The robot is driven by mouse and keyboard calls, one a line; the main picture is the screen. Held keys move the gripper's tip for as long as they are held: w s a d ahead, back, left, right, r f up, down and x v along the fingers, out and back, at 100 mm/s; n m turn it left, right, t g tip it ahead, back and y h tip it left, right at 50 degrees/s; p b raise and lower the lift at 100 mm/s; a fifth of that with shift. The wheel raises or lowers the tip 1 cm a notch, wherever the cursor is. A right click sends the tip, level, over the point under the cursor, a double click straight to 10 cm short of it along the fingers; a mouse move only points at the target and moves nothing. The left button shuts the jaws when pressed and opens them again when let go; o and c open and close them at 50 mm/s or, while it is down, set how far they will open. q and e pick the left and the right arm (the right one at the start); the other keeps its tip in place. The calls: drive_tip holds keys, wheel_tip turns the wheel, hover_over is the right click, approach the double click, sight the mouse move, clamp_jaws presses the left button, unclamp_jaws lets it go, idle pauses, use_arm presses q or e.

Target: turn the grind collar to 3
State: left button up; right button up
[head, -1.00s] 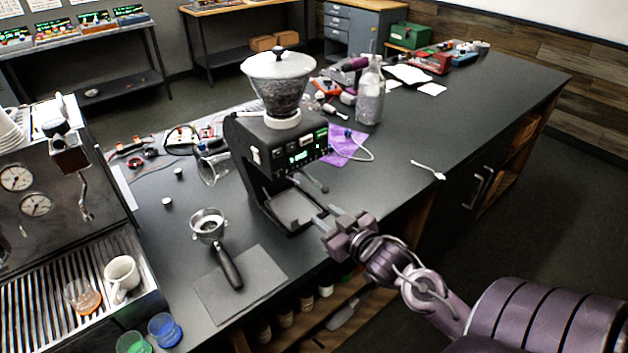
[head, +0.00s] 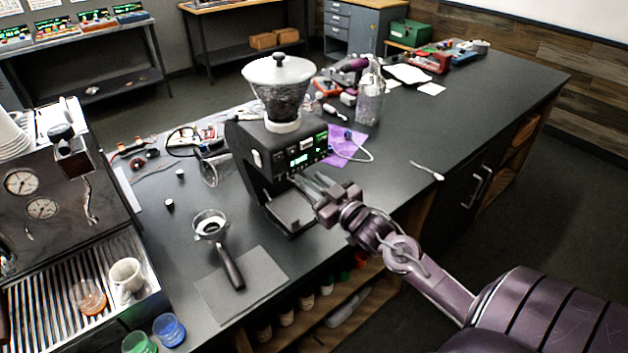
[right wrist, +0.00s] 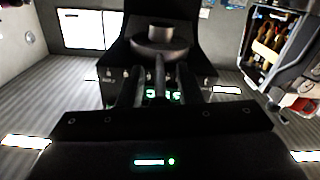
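The black grinder (head: 250,165) stands on the counter, with a clear hopper (head: 282,85) of dark beans on top. A pale ring (head: 284,126), possibly the grind collar, sits under the hopper; no collar numbers are legible. My right gripper (head: 305,184) is at the grinder's front, below its lit display (head: 304,158). In the right wrist view its two dark fingers (right wrist: 160,88) are apart. A dark rod-like part (right wrist: 159,72) of the grinder shows between them, with gaps on both sides; contact cannot be told. My left gripper is not in view.
The espresso machine (head: 60,200) with cups stands at far left.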

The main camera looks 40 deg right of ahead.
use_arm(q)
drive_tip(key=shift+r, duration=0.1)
use_arm(e)
drive_tip(key=shift+w, duration=0.35)
drive_tip(key=shift+c, duration=0.3)
clamp_jaws()
drive_tip(key=shift+a, duration=0.1)
